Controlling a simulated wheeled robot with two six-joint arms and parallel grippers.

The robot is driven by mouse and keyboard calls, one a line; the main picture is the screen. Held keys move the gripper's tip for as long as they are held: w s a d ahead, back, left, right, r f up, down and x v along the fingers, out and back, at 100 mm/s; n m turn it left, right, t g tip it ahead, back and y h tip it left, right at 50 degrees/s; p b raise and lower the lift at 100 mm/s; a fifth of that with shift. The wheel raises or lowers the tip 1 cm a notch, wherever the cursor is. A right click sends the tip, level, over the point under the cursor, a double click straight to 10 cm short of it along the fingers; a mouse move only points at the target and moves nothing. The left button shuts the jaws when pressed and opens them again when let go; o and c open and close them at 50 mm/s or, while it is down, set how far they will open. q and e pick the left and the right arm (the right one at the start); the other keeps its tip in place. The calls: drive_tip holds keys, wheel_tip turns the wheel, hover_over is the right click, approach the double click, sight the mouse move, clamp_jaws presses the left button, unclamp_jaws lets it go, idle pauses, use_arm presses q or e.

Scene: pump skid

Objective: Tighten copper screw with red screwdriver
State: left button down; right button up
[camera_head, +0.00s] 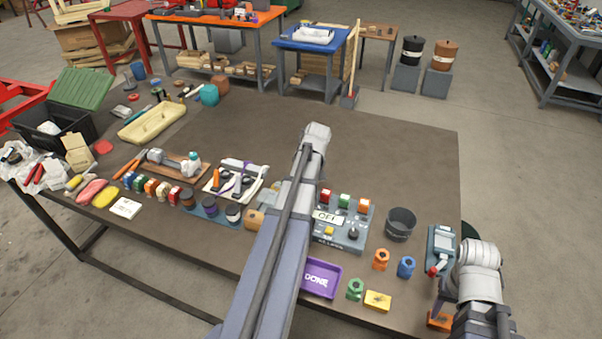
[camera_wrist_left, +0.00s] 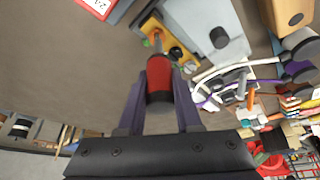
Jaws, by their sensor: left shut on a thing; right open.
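My left gripper (camera_wrist_left: 160,85) is shut on the red screwdriver (camera_wrist_left: 159,78), gripping its handle between both fingers. Its shaft points away from the gripper toward a yellow-orange block (camera_wrist_left: 178,52) with several small round fittings on it. The shaft end lies over or close to that block. I cannot tell whether it touches a screw, and the copper screw cannot be clearly picked out. In the head view my left arm hides this gripper and the screwdriver. My right gripper (camera_head: 439,310) is open near the table's front right corner, above a small orange block (camera_head: 440,322).
A grey panel (camera_head: 349,242) with coloured buttons, a purple tray (camera_head: 320,279) and a dark bucket (camera_head: 401,224) stand right of my left arm. Tools and small parts crowd the left; the table's back middle is clear.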

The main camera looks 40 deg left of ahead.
idle(0.3)
use_arm(q)
drive_tip(key=m, duration=0.2)
drive_tip(key=m+t, duration=0.1)
drive_tip(key=m, duration=0.1)
drive_tip(key=shift+t+h, duration=0.3)
drive_tip(key=shift+m, duration=0.7)
drive_tip(key=shift+m+t+h, duration=0.3)
drive_tip(key=shift+m+h, duration=0.4)
drive_tip(key=shift+m, duration=1)
drive_tip(key=m+h, duration=0.1)
drive_tip(key=m, duration=0.1)
drive_tip(key=shift+m+t, duration=0.4)
drive_tip(key=shift+r, duration=0.15)
drive_tip(key=shift+r+p, duration=2.4)
drive_tip(key=shift+p, duration=0.1)
